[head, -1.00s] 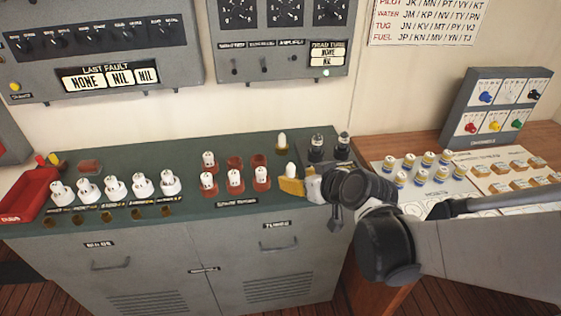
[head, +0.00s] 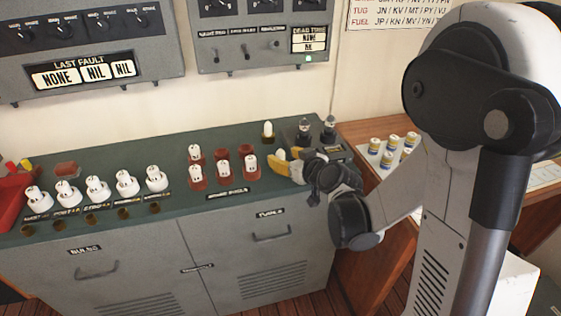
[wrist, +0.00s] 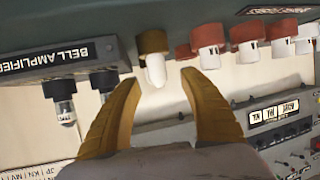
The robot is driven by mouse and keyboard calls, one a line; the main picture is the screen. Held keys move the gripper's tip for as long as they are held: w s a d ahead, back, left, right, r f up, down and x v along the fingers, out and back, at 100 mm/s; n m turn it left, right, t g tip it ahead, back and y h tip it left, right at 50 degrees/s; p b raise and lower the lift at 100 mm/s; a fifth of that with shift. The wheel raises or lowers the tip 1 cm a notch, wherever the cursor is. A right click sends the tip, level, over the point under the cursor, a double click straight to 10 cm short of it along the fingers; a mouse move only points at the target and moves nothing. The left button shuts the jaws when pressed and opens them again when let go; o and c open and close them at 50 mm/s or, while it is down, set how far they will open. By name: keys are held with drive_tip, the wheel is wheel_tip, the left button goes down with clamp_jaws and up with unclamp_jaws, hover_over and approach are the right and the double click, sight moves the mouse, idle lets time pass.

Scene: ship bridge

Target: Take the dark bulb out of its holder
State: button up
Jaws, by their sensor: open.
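My gripper (head: 280,162) is open, its yellow fingers low over the right part of the green counter. A pale bulb tip (head: 281,154) shows between the fingers, its lower part hidden. In the wrist view a white bulb (wrist: 155,71) in a brown holder (wrist: 152,41) lies in the gap between the fingertips (wrist: 160,80), with no visible contact. Another white bulb (head: 268,127) stands upright in a brass holder behind the gripper. I cannot tell which of the two the wrist view shows, nor which bulb is dark.
The bell amplifier (wrist: 60,62) with two glass tubes stands close right of the gripper in the head view. Red holders with white bulbs (head: 223,167) stand to the left, then a row of white holders (head: 97,188). A red tray (head: 12,206) is at the far left.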

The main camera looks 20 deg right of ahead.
sight(283, 154)
drive_tip(key=b+x, duration=0.1)
drive_tip(key=x, duration=0.2)
drive_tip(key=shift+w+d+f, duration=0.1)
drive_tip(key=shift+w+f, duration=0.15)
drive_tip(key=shift+w, duration=0.1)
drive_tip(key=shift+r, duration=0.1)
drive_tip(key=c, duration=1)
drive_tip(key=shift+r, duration=0.1)
